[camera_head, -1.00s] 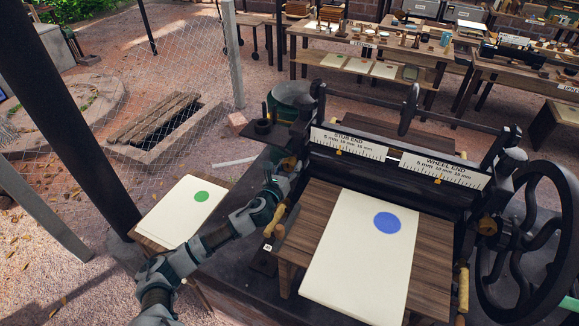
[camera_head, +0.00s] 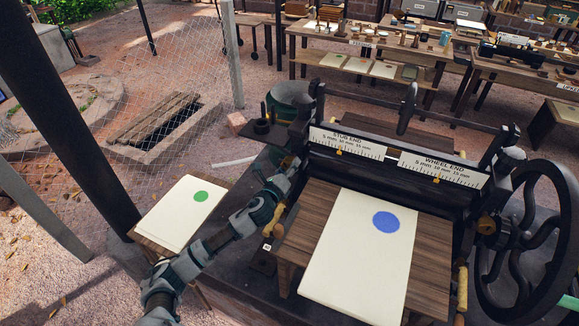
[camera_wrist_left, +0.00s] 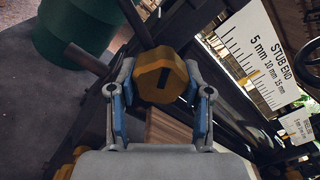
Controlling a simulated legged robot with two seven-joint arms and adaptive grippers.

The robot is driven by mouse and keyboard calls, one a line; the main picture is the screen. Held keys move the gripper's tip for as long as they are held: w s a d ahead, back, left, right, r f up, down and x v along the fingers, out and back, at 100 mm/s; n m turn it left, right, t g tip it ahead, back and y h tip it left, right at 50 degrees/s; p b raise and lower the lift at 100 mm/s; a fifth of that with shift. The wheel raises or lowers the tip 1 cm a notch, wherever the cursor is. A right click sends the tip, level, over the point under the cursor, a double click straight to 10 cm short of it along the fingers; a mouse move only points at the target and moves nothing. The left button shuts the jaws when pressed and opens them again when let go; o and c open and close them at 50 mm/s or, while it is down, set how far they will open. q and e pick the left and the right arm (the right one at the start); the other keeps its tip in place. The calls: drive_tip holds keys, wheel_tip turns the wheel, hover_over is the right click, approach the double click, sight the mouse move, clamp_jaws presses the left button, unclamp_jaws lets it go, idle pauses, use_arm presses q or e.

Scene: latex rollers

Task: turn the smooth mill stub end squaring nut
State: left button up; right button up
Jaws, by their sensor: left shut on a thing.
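The smooth mill (camera_head: 440,208) stands at the right with its STUB END scale (camera_head: 348,142) on the left and its WHEEL END scale (camera_head: 440,168) on the right. In the left wrist view the squaring nut is a yellow faceted knob (camera_wrist_left: 161,77) with a dark slot. My left gripper (camera_wrist_left: 160,95) is shut on this nut, with one blue-padded finger on each side. In the head view my left gripper (camera_head: 283,180) is at the mill's stub end, where the nut is hidden. The STUB END scale also shows in the left wrist view (camera_wrist_left: 262,55). My right gripper is not in view.
A cream sheet with a blue disc (camera_head: 350,250) lies on the mill's wooden board. A sheet with a green disc (camera_head: 180,215) lies on a stand at the left. The spoked wheel (camera_head: 525,235) is at the right. A green drum (camera_wrist_left: 75,30) stands near the gripper.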

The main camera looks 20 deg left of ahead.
use_arm(q)
drive_tip(key=n, duration=0.4)
drive_tip(key=shift+n, duration=0.4)
drive_tip(key=n, duration=0.4)
drive_tip(key=shift+n, duration=0.3)
drive_tip(key=n, duration=0.5)
drive_tip(key=shift+r, duration=0.1)
drive_tip(key=shift+d+n, duration=0.1)
drive_tip(key=shift+n, duration=1.1)
drive_tip(key=shift+f, duration=0.2)
drive_tip(key=o, duration=1)
drive_tip(key=shift+o, duration=0.8)
drive_tip(key=shift+a+r, duration=0.15)
drive_tip(key=shift+a, duration=0.05)
drive_tip(key=s, duration=1.1)
drive_tip(key=shift+s, duration=0.4)
